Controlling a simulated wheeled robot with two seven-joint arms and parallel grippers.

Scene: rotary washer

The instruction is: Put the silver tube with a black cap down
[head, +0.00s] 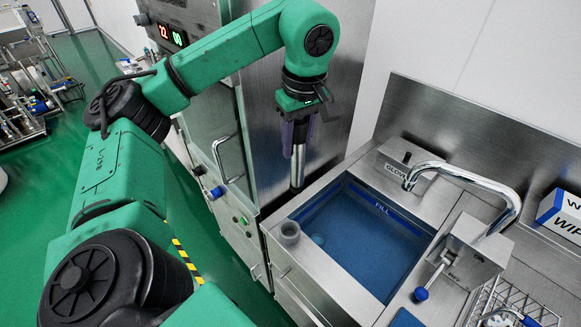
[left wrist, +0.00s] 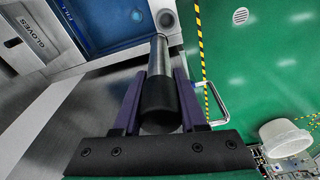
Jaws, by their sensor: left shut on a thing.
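The silver tube (head: 298,168) hangs upright from my left gripper (head: 298,127), high beside the steel cabinet and to the left of the sink. In the left wrist view the tube (left wrist: 160,58) points away from the camera, and its black cap (left wrist: 160,94) sits between the purple fingers of my left gripper (left wrist: 160,88). The fingers are shut on the capped end. A grey round holder (head: 289,232) stands on the sink's left rim, below and apart from the tube; it also shows in the left wrist view (left wrist: 167,19). My right gripper is not in view.
The blue-water sink (head: 365,240) has a chrome faucet (head: 470,178) at its right. A gloves box (head: 400,160) stands behind it, and a wipes box (head: 562,212) is at far right. The cabinet (head: 240,130) has a protruding handle (head: 222,160). A wire rack (head: 510,303) is lower right.

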